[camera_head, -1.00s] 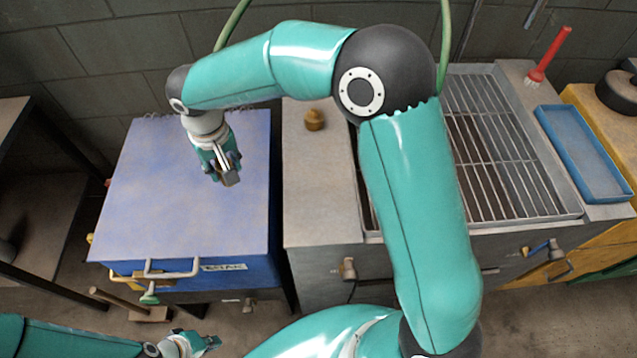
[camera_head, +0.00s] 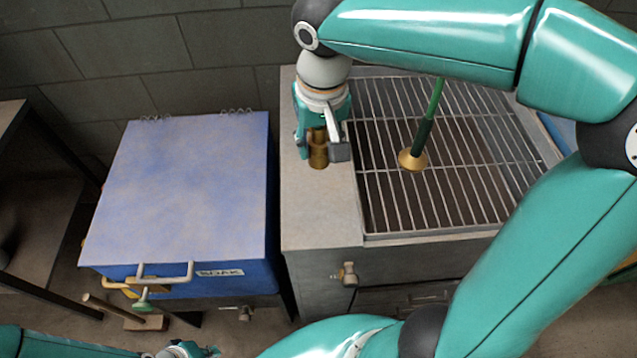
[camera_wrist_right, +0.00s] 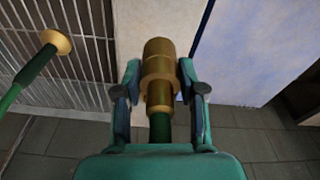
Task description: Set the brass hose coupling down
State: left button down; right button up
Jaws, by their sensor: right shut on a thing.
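The brass hose coupling (camera_head: 318,158) is at the grey ledge left of the grate. My right gripper (camera_head: 325,148) is over it, pointing down, with its fingers on either side. In the right wrist view the coupling (camera_wrist_right: 159,68) sits between the two fingers of my right gripper (camera_wrist_right: 160,88), which is shut on it. A dark green piece (camera_wrist_right: 160,127) shows at its near end. I cannot tell whether the coupling touches the ledge. My left gripper (camera_head: 192,351) is low at the bottom edge, partly cut off; its fingers are too unclear to judge.
A green hose with a brass end (camera_head: 412,160) hangs over the wire grate (camera_head: 470,190), right of my right gripper. The grey ledge (camera_head: 315,215) is clear in front. A blue box with a flat lid (camera_head: 190,190) stands left, its top empty.

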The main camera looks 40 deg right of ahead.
notch_tip(320, 180, down, 12)
jog(key=shift+f+b, duration=0.1)
jog(key=shift+b, duration=0.2)
jog(key=shift+f, duration=0.15)
jog(key=o, duration=1.2)
jog(key=r, duration=0.7)
jog(key=s+r, duration=0.1)
jog(key=r, duration=0.3)
jog(key=shift+s+a+r+p, duration=0.15)
jog(key=shift+a+p, duration=0.1)
jog(key=shift+p, duration=0.15)
jog(key=shift+r, duration=0.5)
